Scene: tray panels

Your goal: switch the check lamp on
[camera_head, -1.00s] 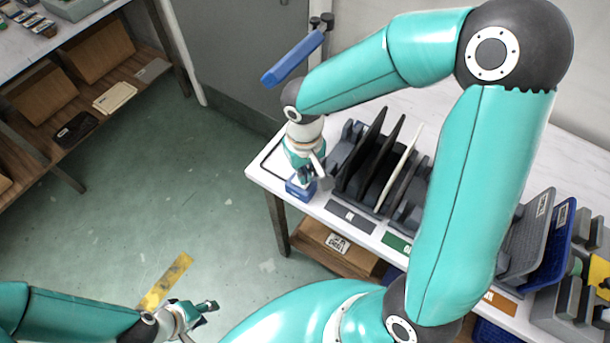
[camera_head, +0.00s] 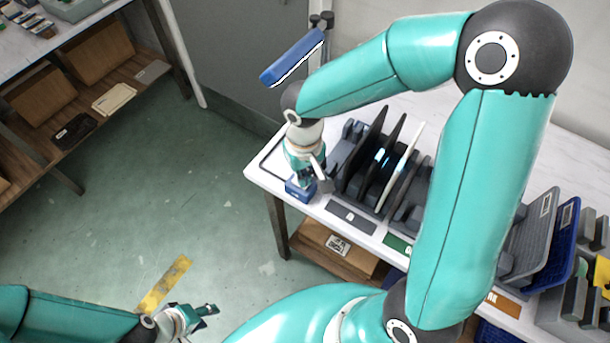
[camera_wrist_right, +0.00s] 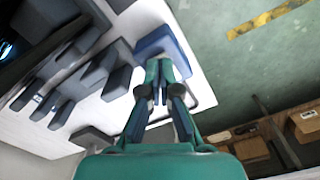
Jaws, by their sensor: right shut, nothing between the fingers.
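The check lamp (camera_head: 292,58) is a blue bar on a dark post at the back of the white table; a bright white strip shows along its underside. A small blue box (camera_head: 292,192) sits at the table's near left corner; it also shows in the wrist view (camera_wrist_right: 150,44). My right gripper (camera_head: 305,180) points down at this box, shut and empty, its tips at or just over the box's top. The wrist view shows its closed fingers (camera_wrist_right: 165,66) against the box; they hide the contact spot. My left gripper (camera_head: 200,314) hangs low over the floor, far from the table.
Black and white panels (camera_head: 385,160) stand in a grey rack right of the box. Blue and grey trays (camera_head: 560,240) stand further right. A wooden shelf (camera_head: 75,85) is at the far left.

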